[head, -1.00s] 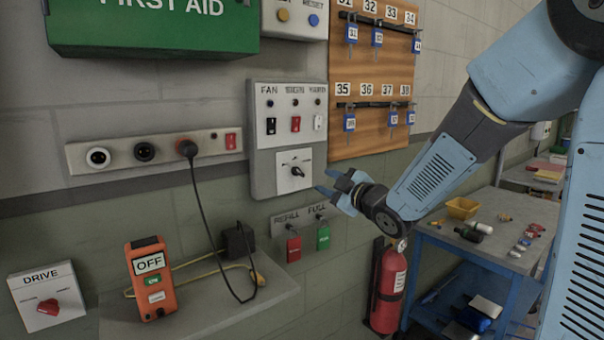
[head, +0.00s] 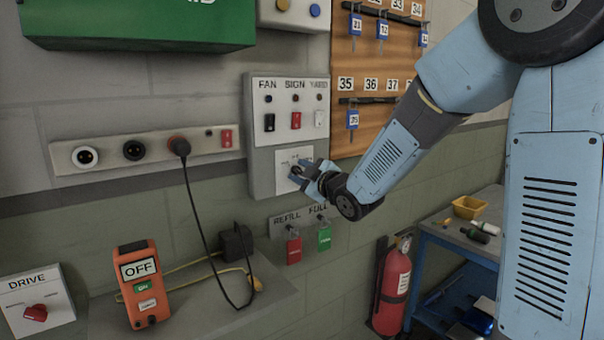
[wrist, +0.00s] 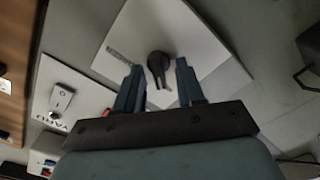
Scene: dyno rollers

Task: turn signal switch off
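A grey panel (head: 259,170) on the wall carries rocker switches labelled FAN, SIGN and YARD. The SIGN rocker (head: 296,121) is red; I cannot tell its position for sure. Below it, a black rotary knob (wrist: 158,65) sits on a white plate (wrist: 205,52). My gripper (head: 299,172) is at this plate, and its fingers partly hide the knob in the head view. In the wrist view my gripper (wrist: 159,80) is open, with one finger on each side of the knob and gaps showing. A bit of red at the gripper's edge may be the SIGN rocker.
The black FAN rocker (head: 269,122) and white YARD rocker (head: 320,118) flank the red one. A socket strip (head: 108,156) with a plugged cable is at left. A key board (head: 372,72) is at upper right.

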